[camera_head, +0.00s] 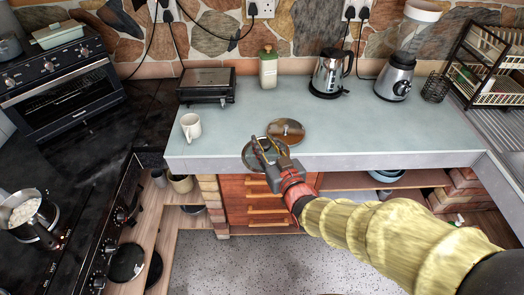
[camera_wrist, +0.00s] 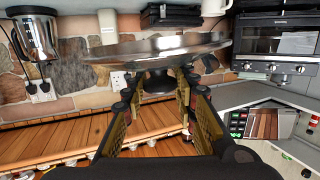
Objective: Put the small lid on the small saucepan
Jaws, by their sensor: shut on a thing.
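My gripper (camera_head: 268,150) is shut on the dark knob (camera_wrist: 155,82) of a shiny round metal lid (camera_head: 251,156). The held lid is above the counter's front edge, partly hidden by my gripper in the head view. It fills the upper middle of the wrist view (camera_wrist: 160,46). A second round lid (camera_head: 287,129) lies on the counter just behind it; I cannot tell by size which is the small one. A metal saucepan (camera_head: 32,217) stands uncovered on the stove at the far left, with something whitish inside. My gripper is well to its right.
A white mug (camera_head: 191,127) stands near the counter's left edge. The black stove (camera_head: 62,150) lies left, past a gap beside the counter.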

